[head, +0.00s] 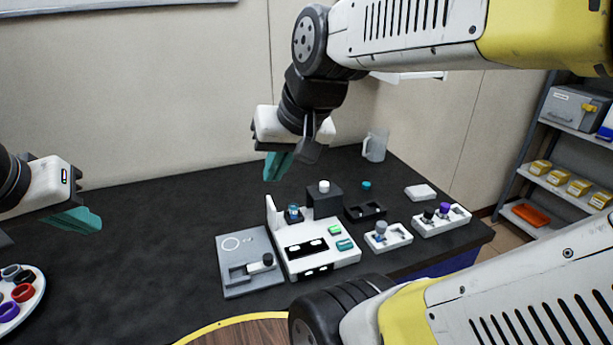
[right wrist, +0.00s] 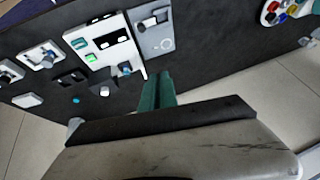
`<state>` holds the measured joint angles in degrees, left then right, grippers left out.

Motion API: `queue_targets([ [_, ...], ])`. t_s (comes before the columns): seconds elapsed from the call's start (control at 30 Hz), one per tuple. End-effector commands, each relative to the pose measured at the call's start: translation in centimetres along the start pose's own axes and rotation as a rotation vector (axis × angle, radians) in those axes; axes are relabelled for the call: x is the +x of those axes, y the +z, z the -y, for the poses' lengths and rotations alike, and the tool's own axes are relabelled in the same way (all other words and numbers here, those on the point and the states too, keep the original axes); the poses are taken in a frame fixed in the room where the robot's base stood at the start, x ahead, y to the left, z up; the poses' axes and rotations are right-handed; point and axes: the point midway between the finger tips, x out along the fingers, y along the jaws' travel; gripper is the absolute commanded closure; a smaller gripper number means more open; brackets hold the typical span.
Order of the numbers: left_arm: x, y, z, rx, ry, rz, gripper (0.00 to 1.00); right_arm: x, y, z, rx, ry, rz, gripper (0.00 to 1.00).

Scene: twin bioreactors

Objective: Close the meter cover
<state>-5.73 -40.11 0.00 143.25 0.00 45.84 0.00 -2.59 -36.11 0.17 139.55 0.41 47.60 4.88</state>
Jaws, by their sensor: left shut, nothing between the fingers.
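The white meter (head: 318,262) stands on the dark bench, with dark windows and green and teal buttons on its face. A thin white upright plate (head: 272,214), which looks like its raised cover, stands at its back left. The meter also shows in the right wrist view (right wrist: 103,28). My right gripper (head: 275,178) hangs above and behind the meter, apart from it, its teal fingers together and empty. Its fingers also show in the right wrist view (right wrist: 158,78). My left gripper (head: 98,222) is at the far left, shut and empty, well away from the meter.
A grey plate (head: 233,270) with a black-knobbed handle lies left of the meter. White trays (head: 400,238) with knobs, a dark tray (head: 353,213) and a teal cap (head: 366,185) lie right. A clear jug (head: 375,146) stands behind. The bench between my left gripper and the grey plate is clear.

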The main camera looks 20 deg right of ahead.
Motion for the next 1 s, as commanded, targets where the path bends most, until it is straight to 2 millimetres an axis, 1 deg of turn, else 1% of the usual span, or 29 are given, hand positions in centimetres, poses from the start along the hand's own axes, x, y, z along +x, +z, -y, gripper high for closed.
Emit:
queue_targets([
  [0.03, 0.0, 0.0, 0.0, 0.000, 0.000, 0.000, 1.00, 0.3, -1.5, -1.0, 0.094, 0.021, 0.027, 1.00],
  [0.07, 0.0, 0.0, 0.0, 0.000, 0.000, 0.000, 1.00, 0.4, -2.4, -1.6, 0.162, 0.034, 0.044, 1.00],
  [0.1, 0.0, 0.0, 0.0, 0.000, 0.000, 0.000, 1.00, 0.7, -3.8, -2.7, 0.261, 0.053, 0.066, 1.00],
  [0.17, 0.0, 0.0, 0.0, 0.000, 0.000, 0.000, 1.00, 1.2, -5.8, -4.6, 0.423, 0.086, 0.103, 1.00],
  [0.2, 0.0, 0.0, 0.0, 0.000, 0.000, 0.000, 1.00, 1.7, -7.1, -6.0, 0.532, 0.107, 0.124, 1.00],
  [0.27, 0.0, 0.0, 0.0, 0.000, 0.000, 0.000, 1.00, 2.4, -8.8, -8.3, 0.696, 0.139, 0.155, 1.00],
  [0.3, 0.0, 0.0, 0.0, 0.000, 0.000, 0.000, 1.00, 3.0, -9.8, -10.0, 0.806, 0.161, 0.175, 1.00],
  [0.37, 0.0, 0.0, 0.0, 0.000, 0.000, 0.000, 1.00, 4.0, -11.1, -12.7, 0.970, 0.195, 0.204, 1.00],
  [0.4, 0.0, 0.0, 0.0, 0.000, 0.000, 0.000, 1.00, 4.6, -11.8, -14.7, 1.078, 0.218, 0.221, 1.00],
  [0.43, 0.0, 0.0, 0.0, 0.000, 0.000, 0.000, 1.00, 5.1, -12.3, -16.2, 1.160, 0.235, 0.235, 1.00],
  [0.47, 0.0, 0.0, 0.0, 0.000, 0.000, 0.000, 1.00, 5.7, -12.6, -17.7, 1.238, 0.251, 0.245, 1.00],
  [0.5, 0.0, 0.0, 0.0, 0.000, 0.000, 0.000, 1.00, 6.3, -13.0, -19.6, 1.339, 0.272, 0.261, 1.00],
  [0.6, 0.0, 0.0, 0.0, 0.000, 0.000, 0.000, 1.00, 7.8, -13.3, -24.0, 1.555, 0.318, 0.290, 1.00],
  [0.7, 0.0, 0.0, 0.0, 0.000, 0.000, 0.000, 1.00, 8.8, -13.1, -27.2, 1.709, 0.352, 0.311, 1.00],
  [0.8, 0.0, 0.0, 0.0, 0.000, 0.000, 0.000, 1.00, 9.4, -12.9, -29.0, 1.798, 0.371, 0.321, 1.00],
  [0.9, 0.0, 0.0, 0.0, 0.000, 0.000, 0.000, 1.00, 9.9, -12.6, -29.6, 1.831, 0.379, 0.327, 1.00],
  [1.0, 0.0, 0.0, 0.0, 0.000, 0.000, 0.000, 1.00, 10.7, -12.2, -29.6, 1.834, 0.380, 0.328, 1.00],
])
